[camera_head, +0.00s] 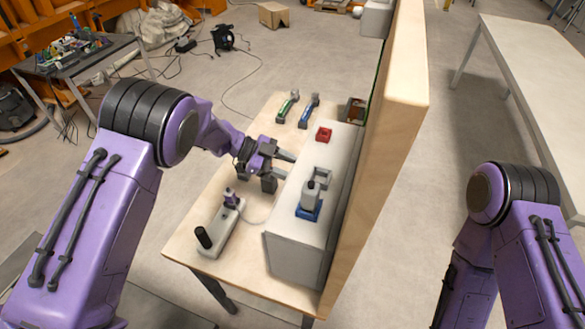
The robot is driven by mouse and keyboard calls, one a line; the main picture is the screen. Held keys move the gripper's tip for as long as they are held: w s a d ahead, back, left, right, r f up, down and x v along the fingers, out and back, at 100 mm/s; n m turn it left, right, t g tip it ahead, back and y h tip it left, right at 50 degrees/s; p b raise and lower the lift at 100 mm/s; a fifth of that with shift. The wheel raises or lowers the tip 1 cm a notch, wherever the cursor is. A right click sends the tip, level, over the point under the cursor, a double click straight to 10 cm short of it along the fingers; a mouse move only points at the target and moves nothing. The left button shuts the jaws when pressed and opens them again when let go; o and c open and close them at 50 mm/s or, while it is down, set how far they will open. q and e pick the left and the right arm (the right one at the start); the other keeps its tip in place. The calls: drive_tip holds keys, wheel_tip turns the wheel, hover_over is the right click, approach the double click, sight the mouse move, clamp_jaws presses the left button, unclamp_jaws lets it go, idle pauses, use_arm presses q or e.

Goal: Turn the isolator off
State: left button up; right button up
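A long grey box (291,255) stands on a wooden table against an upright wooden panel. Its top carries a small red fitting (323,134), a grey bracket (322,177) and a grey upright part on a blue base (308,212). I cannot tell for sure which of these is the isolator. My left gripper (288,166) is by the left side of the box, its fingers pointing right towards it. The fingers look apart, with nothing between them; contact with the box cannot be told. My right arm hangs at the lower right and its gripper is out of view.
The wooden table (190,240) also holds a grey device with a black knob (204,238), a green-handled tool (288,106) and a blue-handled tool (309,110). The tall wooden panel (400,80) bounds the box on the right. Another table (530,70) stands farther right.

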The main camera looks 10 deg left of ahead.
use_arm(q)
drive_tip(key=shift+w+n+g+y+b, duration=0.2)
drive_tip(key=shift+n+g+b, duration=0.05)
drive_tip(key=shift+n+g, duration=0.9)
drive_tip(key=shift+w+n+g+y+b, duration=0.2)
drive_tip(key=shift+n+g, duration=0.85)
drive_tip(key=shift+n, duration=0.1)
drive_tip(key=shift+r, duration=0.1)
drive_tip(key=o, duration=1)
drive_tip(key=shift+o, duration=0.2)
drive_tip(key=shift+a, duration=0.1)
drive_tip(key=b+v, duration=0.4)
drive_tip(key=v, duration=0.6)
drive_tip(key=shift+a, duration=0.15)
